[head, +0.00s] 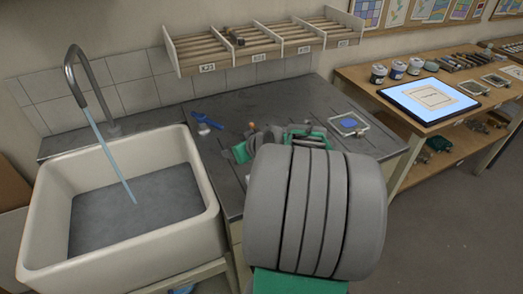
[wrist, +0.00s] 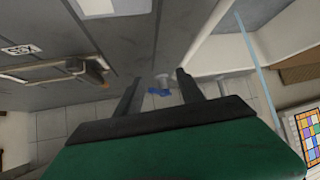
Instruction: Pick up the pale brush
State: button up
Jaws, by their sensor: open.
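A small pale piece (head: 204,129) lies beside a blue handle-like item (head: 206,119) on the grey worktop, right of the sink. I cannot tell for sure whether the pale piece is the pale brush. In the wrist view a pale stub (wrist: 163,80) and a blue item (wrist: 158,91) show in the gap between my fingers. My gripper (wrist: 155,78) is open, with one dark finger on each side of that gap and nothing visibly held. In the head view my arm's large grey link hides much of the worktop and part of my gripper.
A white sink (head: 120,250) with running water (head: 108,155) stands at the left. A slatted wall rack (head: 265,48) hangs above the worktop (head: 280,100). A framed blue pane (head: 348,123) lies at the worktop's right. A wooden bench (head: 360,78) holds jars and a lit panel (head: 430,100).

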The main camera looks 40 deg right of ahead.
jog(key=s+d+f+t+h, duration=0.1)
jog(key=d, duration=0.3)
jog(key=s+d+f+m+t+h+b, duration=0.1)
jog(key=d, duration=0.3)
jog(key=s+d+f+m+b, duration=0.1)
jog(key=d, duration=0.3)
jog(key=shift+s+d+f+t+h, duration=0.15)
jog(key=shift+s+t+h, duration=0.2)
jog(key=shift+t+h, duration=0.05)
jog(key=shift+w+d, duration=0.1)
jog(key=shift+d, duration=0.2)
jog(key=p+x, duration=0.1)
jog(key=x, duration=0.6)
jog(key=shift+w+p, duration=0.2)
jog(key=shift+p, duration=0.2)
jog(key=shift+c, duration=0.5)
grip_shut()
